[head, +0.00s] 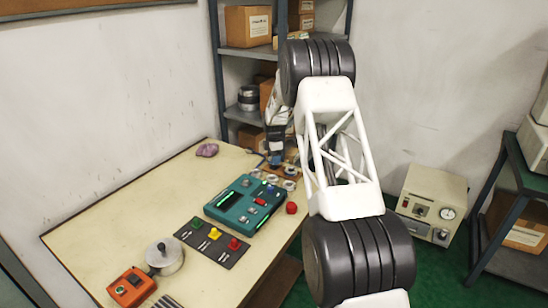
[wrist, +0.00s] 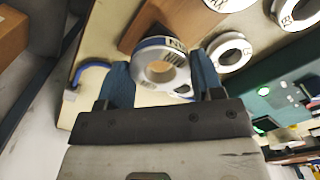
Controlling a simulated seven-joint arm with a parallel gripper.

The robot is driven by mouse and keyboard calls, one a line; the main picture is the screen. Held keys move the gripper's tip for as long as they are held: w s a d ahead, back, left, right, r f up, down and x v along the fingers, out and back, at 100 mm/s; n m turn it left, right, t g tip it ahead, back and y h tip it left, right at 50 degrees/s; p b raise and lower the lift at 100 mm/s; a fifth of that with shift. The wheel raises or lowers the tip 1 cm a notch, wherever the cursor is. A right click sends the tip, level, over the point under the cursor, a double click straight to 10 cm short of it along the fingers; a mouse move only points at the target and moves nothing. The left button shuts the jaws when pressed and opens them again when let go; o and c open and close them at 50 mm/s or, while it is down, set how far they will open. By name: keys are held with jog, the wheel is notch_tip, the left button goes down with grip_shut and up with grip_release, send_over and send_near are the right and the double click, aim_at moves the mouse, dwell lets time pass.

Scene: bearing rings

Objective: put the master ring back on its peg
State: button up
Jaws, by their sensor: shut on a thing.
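My gripper (wrist: 160,72) is shut on a pale ring (wrist: 158,66) with dark lettering and a blue band, seen between its two blue fingers in the wrist view. The lettering is too blurred to read fully, so I cannot confirm it is the master ring. The ring is in front of a wooden board (wrist: 135,36); whether it touches the board is unclear. In the head view my gripper (head: 276,160) is at the table's far right corner, by the wooden board (head: 296,160), and hides part of it. I cannot make out an empty peg.
Other white lettered rings (wrist: 230,52) lie close to the held ring. A teal device (head: 243,204) and red button (head: 291,208) are nearby on the table (head: 130,205). A shelf (head: 245,52) stands behind. The table's left part is mostly clear.

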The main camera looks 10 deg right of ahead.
jog(key=shift+f, duration=1.55)
dwell(1.8)
jog(key=o, duration=1.2)
jog(key=shift+o, duration=0.2)
jog(key=shift+r, duration=3.75)
jog(key=shift+r, duration=0.1)
